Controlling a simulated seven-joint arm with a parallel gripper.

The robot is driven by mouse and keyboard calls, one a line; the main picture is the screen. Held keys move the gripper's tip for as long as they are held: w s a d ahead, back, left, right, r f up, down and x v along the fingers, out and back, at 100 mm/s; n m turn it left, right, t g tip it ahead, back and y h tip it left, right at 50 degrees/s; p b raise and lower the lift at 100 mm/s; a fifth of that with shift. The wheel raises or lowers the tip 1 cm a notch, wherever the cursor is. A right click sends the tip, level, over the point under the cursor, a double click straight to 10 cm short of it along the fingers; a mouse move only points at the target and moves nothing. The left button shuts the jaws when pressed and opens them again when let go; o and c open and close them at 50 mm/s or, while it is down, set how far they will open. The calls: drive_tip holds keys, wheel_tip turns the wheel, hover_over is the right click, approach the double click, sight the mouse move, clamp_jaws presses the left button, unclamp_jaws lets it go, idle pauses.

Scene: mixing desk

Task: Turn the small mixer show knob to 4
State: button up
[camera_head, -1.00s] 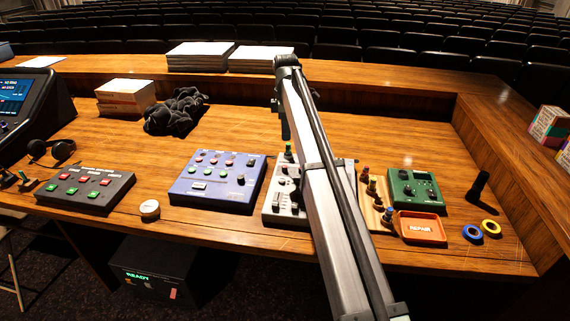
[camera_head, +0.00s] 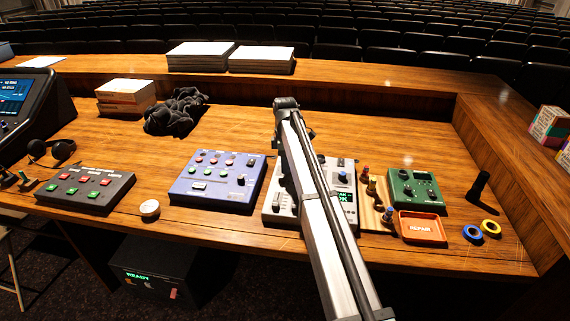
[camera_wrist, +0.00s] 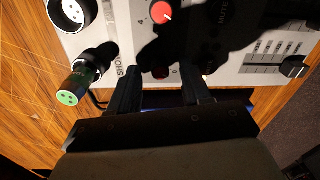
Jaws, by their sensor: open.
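The small mixer is a pale grey box (camera_head: 273,207) at mid-desk in the head view, partly hidden by my arm. Its right side shows a green-lit display (camera_head: 345,197). In the wrist view, its panel (camera_wrist: 225,70) fills the upper part, with a printed "SHOW" label and a "4". A red-capped knob (camera_wrist: 162,12) with a pale pointer sits at the top. A deep shadow covers the panel's middle, so the show knob cannot be made out clearly. My gripper (camera_wrist: 160,76) is open, its two dark fingers apart over the panel edge beside the label, with a dark red round part between them.
Sliders (camera_wrist: 292,68) lie at right. In the head view, a blue console (camera_head: 215,180) stands left; wooden-based plugs, a green box (camera_head: 415,188) and an orange tray (camera_head: 422,228) stand right.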

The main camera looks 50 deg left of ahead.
drive_tip(key=shift+f, duration=0.35)
clamp_jaws()
idle(0.3)
